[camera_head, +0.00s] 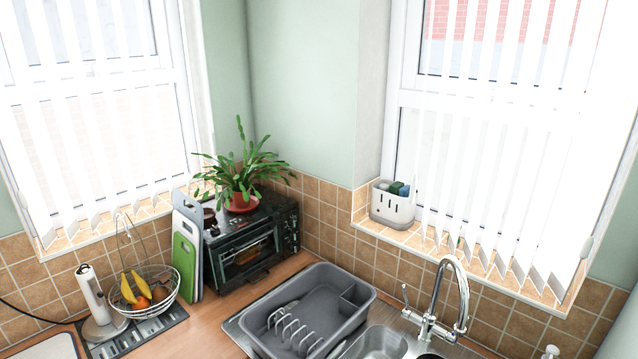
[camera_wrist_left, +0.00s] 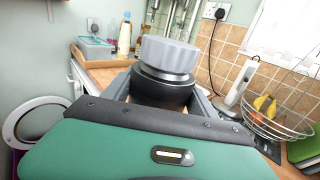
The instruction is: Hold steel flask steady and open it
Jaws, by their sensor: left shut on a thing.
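In the left wrist view, the flask (camera_wrist_left: 164,85) shows as a dark round body with a wide ribbed grey cap (camera_wrist_left: 168,53) on top. My left gripper (camera_wrist_left: 160,95) is shut on the dark body, one finger on each side, below the cap. The cap sits on the flask. The lower part of the flask is hidden behind my gripper. Neither the flask nor either gripper shows in the head view. My right gripper is in neither view.
The head view shows a fruit basket (camera_head: 145,306), a toaster oven (camera_head: 245,255) with a plant, chopping boards (camera_head: 186,262), a grey dish rack (camera_head: 310,322) and a sink tap (camera_head: 437,310). A wooden tray (camera_wrist_left: 95,58) with bottles stands behind the flask. Little counter is clear.

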